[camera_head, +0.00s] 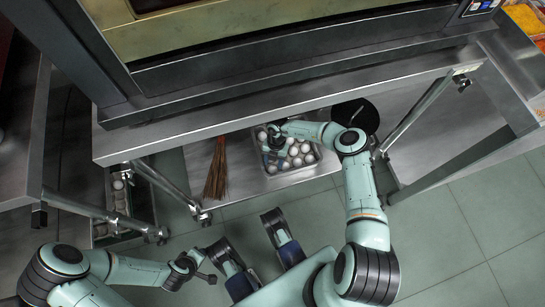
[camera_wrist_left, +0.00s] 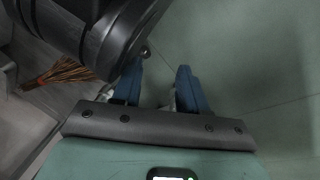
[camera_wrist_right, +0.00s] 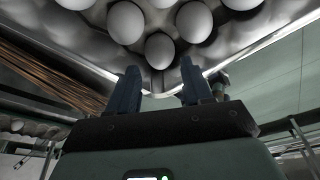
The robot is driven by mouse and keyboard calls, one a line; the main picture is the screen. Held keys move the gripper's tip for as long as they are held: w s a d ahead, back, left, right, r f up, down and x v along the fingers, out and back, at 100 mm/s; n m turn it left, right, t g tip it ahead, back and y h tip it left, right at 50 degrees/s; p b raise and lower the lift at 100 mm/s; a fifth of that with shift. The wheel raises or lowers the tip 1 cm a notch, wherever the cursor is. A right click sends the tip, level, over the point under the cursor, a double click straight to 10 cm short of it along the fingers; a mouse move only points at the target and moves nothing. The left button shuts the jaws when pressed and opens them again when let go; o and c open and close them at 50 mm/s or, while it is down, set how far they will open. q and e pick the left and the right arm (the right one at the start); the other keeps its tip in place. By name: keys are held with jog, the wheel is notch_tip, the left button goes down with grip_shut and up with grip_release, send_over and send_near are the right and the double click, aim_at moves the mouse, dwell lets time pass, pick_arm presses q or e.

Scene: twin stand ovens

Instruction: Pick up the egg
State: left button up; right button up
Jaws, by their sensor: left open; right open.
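White eggs (camera_head: 305,148) sit in a metal tray (camera_wrist_right: 268,40) on the lower shelf under the oven. In the right wrist view, several eggs show close up, the nearest egg (camera_wrist_right: 160,50) just beyond the fingertips near the tray's corner. My right gripper (camera_wrist_right: 160,86) is open and empty at the tray, its fingers apart with no egg between them. In the head view its fingertips are hard to make out beside the eggs. My left gripper (camera_wrist_left: 158,88) is open and empty over the floor, away from the tray.
A straw broom (camera_head: 217,170) lies left of the tray on the lower shelf (camera_head: 240,205). Another container with eggs (camera_head: 118,185) stands further left. Slanted metal legs (camera_head: 418,115) flank the shelf, and the counter edge (camera_head: 290,110) overhangs it. A dark round pan (camera_head: 355,115) is at right.

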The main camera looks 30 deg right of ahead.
aim_at(273, 167)
jog(key=b+x, duration=0.1)
jog(key=x, duration=0.3)
jog(key=shift+d+f+b, duration=0.1)
jog(key=shift+f+b, duration=0.2)
jog(key=shift+b, duration=0.05)
jog(key=shift+s, duration=0.15)
jog(key=c, duration=0.4)
pick_arm(q)
jog(key=shift+g, duration=0.7)
jog(key=s+f, duration=0.3)
jog(key=shift+s+a, duration=0.25)
jog(key=shift+s, duration=0.05)
jog(key=shift+r, duration=0.1)
pick_arm(e)
notch_tip(273, 167, up, 9)
jog(key=p, duration=0.4)
jog(key=shift+r, duration=0.15)
pick_arm(q)
jog(key=w+d+r+t, duration=0.1)
jog(key=w+r+t, duration=0.1)
jog(key=w+r, duration=0.4)
jog(key=shift+w+d+r, duration=0.2)
jog(key=shift+r, duration=0.1)
pick_arm(e)
jog(key=shift+r, duration=0.4)
